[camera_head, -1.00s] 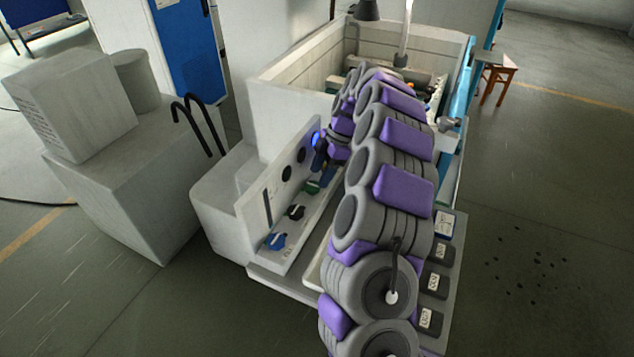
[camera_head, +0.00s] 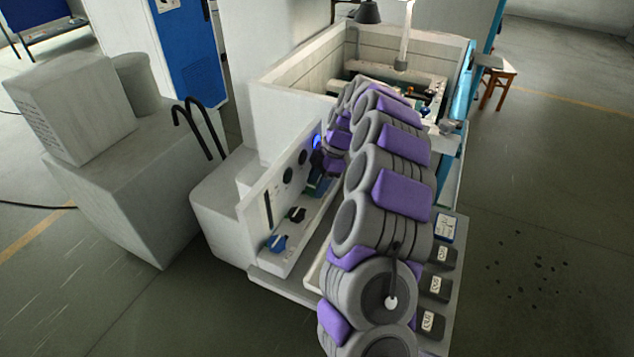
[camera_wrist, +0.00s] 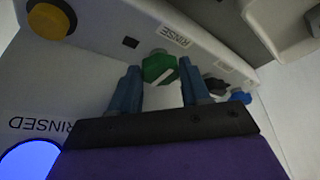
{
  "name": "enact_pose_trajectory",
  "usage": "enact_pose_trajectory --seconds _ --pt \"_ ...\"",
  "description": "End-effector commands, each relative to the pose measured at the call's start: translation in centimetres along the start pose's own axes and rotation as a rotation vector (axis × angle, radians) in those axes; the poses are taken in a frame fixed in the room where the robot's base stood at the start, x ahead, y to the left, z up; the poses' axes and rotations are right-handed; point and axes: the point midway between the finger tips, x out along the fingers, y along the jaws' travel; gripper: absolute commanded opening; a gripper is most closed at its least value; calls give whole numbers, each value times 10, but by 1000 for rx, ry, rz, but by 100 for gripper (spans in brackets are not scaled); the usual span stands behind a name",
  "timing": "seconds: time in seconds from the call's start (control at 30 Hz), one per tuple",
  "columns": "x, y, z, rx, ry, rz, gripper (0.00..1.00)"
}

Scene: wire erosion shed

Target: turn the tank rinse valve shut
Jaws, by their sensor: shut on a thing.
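The rinse valve is a green knob (camera_wrist: 160,67) with a pale pointer line slanting across it, next to a RINSE label (camera_wrist: 173,36) in the wrist view. My gripper (camera_wrist: 158,76) has one dark blue finger on each side of the knob and is shut on it. In the head view my gripper (camera_head: 317,165) is at the sloped panel, and the green knob is mostly hidden behind it.
A black knob (camera_head: 297,214) and a blue knob (camera_head: 277,242) sit farther along the same panel (camera_head: 262,200). A round blue light (camera_wrist: 28,162) glows by a RINSED label. A yellow button (camera_wrist: 50,18) is at upper left. An open tank (camera_head: 300,75) stands behind.

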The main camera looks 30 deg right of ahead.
Motion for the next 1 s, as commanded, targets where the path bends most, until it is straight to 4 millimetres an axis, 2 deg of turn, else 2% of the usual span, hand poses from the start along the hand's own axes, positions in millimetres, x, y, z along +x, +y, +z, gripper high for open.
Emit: enact_pose_trajectory --seconds 0.27,0.47,1.0 --pt "0 0 -2 16 2 8 16" --pt "0 -1 -3 92 3 38 16" --pt "-1 -4 -6 530 4 220 15"
